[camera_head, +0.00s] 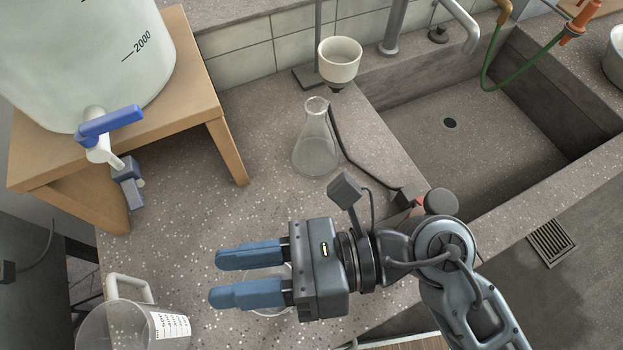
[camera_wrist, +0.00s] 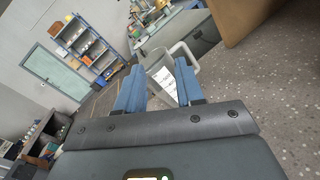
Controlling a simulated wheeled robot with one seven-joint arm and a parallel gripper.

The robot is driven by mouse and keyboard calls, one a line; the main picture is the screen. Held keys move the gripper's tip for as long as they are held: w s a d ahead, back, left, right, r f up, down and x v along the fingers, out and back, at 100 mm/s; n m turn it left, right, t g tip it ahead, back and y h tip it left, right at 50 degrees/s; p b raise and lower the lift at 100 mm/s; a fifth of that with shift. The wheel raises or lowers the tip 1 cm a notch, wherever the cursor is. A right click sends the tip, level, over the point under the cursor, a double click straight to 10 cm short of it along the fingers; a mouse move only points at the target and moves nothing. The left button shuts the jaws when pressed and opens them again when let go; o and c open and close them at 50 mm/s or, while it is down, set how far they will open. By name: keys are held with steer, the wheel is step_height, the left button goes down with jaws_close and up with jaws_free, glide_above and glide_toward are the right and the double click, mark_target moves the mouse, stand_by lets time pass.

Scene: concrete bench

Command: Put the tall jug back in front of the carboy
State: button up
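The clear jug (camera_head: 120,328) with a pale handle and a white graduated label stands on the bench at the lower left of the head view. Its base is cut off by the frame edge. The carboy (camera_head: 75,60) is a large translucent vessel with a blue-levered tap, on a wooden stand at the upper left. My gripper (camera_head: 212,278) is open and empty, its blue fingers pointing left towards the jug with a gap between. In the wrist view the jug (camera_wrist: 158,66) shows beyond and between the fingers, its handle to the right.
The wooden stand (camera_head: 222,150) rises between carboy and bench. A conical flask (camera_head: 316,150) and a white funnel (camera_head: 339,62) stand behind my gripper. A clear round glass item (camera_head: 272,312) is partly hidden under it. The sink (camera_head: 480,140) lies right. Bench below the tap is clear.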

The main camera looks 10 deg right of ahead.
steer(key=s+d+r+m+t+h, duration=0.25)
steer(key=d+m+t, duration=0.65)
steer(key=m, duration=0.6)
steer(key=s+d+r+m+t+h, duration=0.15)
steer(key=d+m+t+h, duration=0.25)
steer(key=d+m+t, duration=0.85)
steer(key=s+d+f+m+g+h, duration=0.3)
steer(key=m+h, duration=0.2)
steer(key=m, duration=0.5)
steer(key=s+d+f+m+g+h, duration=0.2)
steer(key=m+h, duration=0.4)
steer(key=m, duration=0.5)
steer(key=shift+s+d+f+g, duration=0.45)
steer(key=shift+s+g, duration=0.4)
steer(key=shift+s, duration=0.35)
steer(key=shift+r, duration=0.1)
